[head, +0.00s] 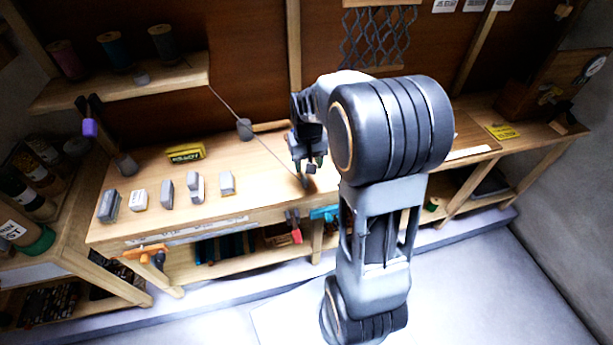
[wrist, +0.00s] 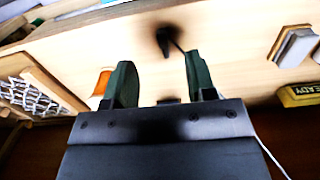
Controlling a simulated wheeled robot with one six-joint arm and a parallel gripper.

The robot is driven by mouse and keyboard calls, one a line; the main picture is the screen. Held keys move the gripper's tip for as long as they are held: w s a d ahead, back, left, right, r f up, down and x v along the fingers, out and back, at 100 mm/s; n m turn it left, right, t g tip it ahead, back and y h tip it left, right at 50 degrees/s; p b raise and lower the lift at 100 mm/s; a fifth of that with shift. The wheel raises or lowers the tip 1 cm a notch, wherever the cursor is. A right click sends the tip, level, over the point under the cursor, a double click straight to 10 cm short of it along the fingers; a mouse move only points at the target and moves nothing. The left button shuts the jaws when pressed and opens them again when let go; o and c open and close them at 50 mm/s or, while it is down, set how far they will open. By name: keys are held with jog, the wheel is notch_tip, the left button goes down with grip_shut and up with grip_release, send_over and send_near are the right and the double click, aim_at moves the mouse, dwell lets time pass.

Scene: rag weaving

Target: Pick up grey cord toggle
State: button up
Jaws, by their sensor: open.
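My gripper (head: 308,166) is open and points down over the wooden bench, near its front edge. Its two dark green fingers also show in the wrist view (wrist: 158,64), with an empty gap between them. A small dark piece, which looks like the cord toggle (wrist: 165,42), shows just beyond the fingertips, between their lines, against the pale bench top. It is blurred, and I cannot tell it fully from its shadow. In the head view, a thin cord slants from the shelf down to the bench below my gripper; the toggle is not clear there.
Several grey blocks (head: 167,192) stand along the bench's left part, with a yellow box (head: 185,153) behind them. Spools (head: 163,43) stand on the shelf.

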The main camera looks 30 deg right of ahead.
jog(key=w+d, duration=0.1)
jog(key=w, duration=0.2)
send_over(306, 184)
jog(key=f, duration=0.6)
jog(key=shift+w+d+f, duration=0.15)
jog(key=shift+d+f, duration=0.05)
jog(key=shift+f, duration=0.15)
jog(key=shift+a+f+p, duration=0.2)
jog(key=shift+f+p, duration=0.5)
jog(key=shift+f, duration=2.15)
jog(key=shift+c, duration=0.3)
grip_shut()
